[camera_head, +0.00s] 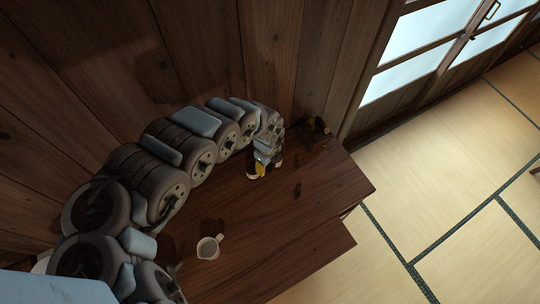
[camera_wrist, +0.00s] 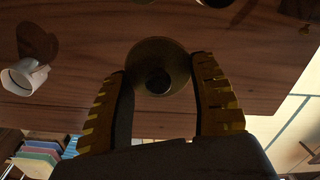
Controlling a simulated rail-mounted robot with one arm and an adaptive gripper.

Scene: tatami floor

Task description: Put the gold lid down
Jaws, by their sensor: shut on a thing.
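My gripper (camera_wrist: 158,72) is shut on the gold lid (camera_wrist: 175,55), a round dull-gold piece with a dark round middle, in the wrist view. The lid sits between the two yellow-and-black fingertips, over the brown wooden table (camera_wrist: 110,50). In the head view my gripper (camera_head: 262,167) is over the back right part of the table (camera_head: 260,225). I cannot make out the lid there. I cannot tell whether the lid touches the table top.
A small brownish thing (camera_head: 297,190) is right of my gripper. A dark thing (camera_head: 317,126) is at the back right corner. The table's front middle is clear.

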